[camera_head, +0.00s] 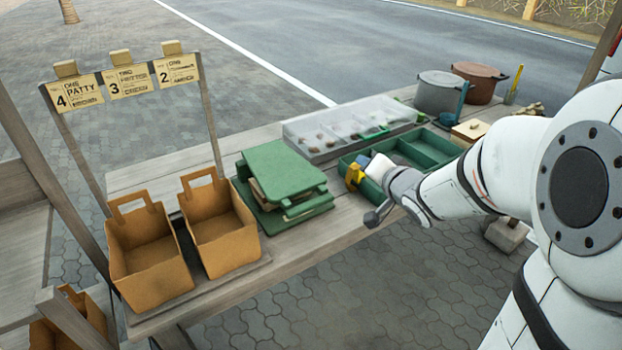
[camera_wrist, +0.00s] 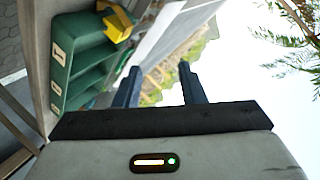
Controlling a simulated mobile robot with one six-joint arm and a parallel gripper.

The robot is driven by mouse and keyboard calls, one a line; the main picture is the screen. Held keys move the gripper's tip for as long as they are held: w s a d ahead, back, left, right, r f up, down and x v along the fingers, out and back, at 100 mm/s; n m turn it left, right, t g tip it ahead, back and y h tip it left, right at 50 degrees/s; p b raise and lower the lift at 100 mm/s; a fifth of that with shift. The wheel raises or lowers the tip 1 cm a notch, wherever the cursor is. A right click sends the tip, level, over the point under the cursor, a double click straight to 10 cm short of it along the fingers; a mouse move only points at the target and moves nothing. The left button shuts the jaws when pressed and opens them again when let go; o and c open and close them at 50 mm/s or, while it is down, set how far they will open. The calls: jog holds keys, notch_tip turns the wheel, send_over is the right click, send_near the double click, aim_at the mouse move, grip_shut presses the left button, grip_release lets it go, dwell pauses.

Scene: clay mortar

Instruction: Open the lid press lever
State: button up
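A green press-like unit (camera_head: 284,172) with a flat top plate over a green base lies on the wooden counter, left of the middle in the head view. Brown material shows between its layers. I cannot pick out a separate lever on it. In the wrist view, my gripper (camera_wrist: 159,72) has its two dark fingers apart, with nothing between them. In the head view my arm reaches in from the right and ends over the counter's front edge, right of the green unit and apart from it.
A green compartment tray (camera_head: 426,150) stands by my wrist, with a yellow object (camera_head: 354,176) at its left end, also in the wrist view (camera_wrist: 118,24). Behind is a clear-lidded case (camera_head: 318,138). Two paper bags (camera_head: 225,236) stand left. Pots (camera_head: 440,93) stand at the back right.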

aim_at(307, 203)
jog(key=a+f+g+y+b, duration=0.1)
jog(key=a+f+y+b, duration=0.1)
jog(key=f+y, duration=0.1)
jog(key=s+a+f+y+b, duration=0.1)
jog(key=a+f+y+b, duration=0.2)
jog(key=f, duration=0.1)
jog(key=a+f+m+g+y+b, duration=0.1)
jog(key=a+f+y+b, duration=0.1)
jog(key=a+f+y, duration=0.1)
jog(key=shift+s+f+g+b, duration=0.15)
jog(key=shift+s+f+b, duration=0.05)
jog(key=shift+f, duration=0.25)
jog(key=shift+s+f+g+b, duration=0.15)
jog(key=shift+f+b, duration=0.05)
jog(key=shift+f, duration=0.2)
jog(key=shift+s+a+f+g+y, duration=0.25)
jog(key=shift+s+a+g+y, duration=0.1)
jog(key=shift+y, duration=0.35)
jog(key=b+x, duration=0.2)
jog(key=x, duration=0.5)
jog(key=shift+w+a+r, duration=0.15)
jog(key=shift+a, duration=0.15)
jog(key=shift+c, duration=0.4)
grip_shut()
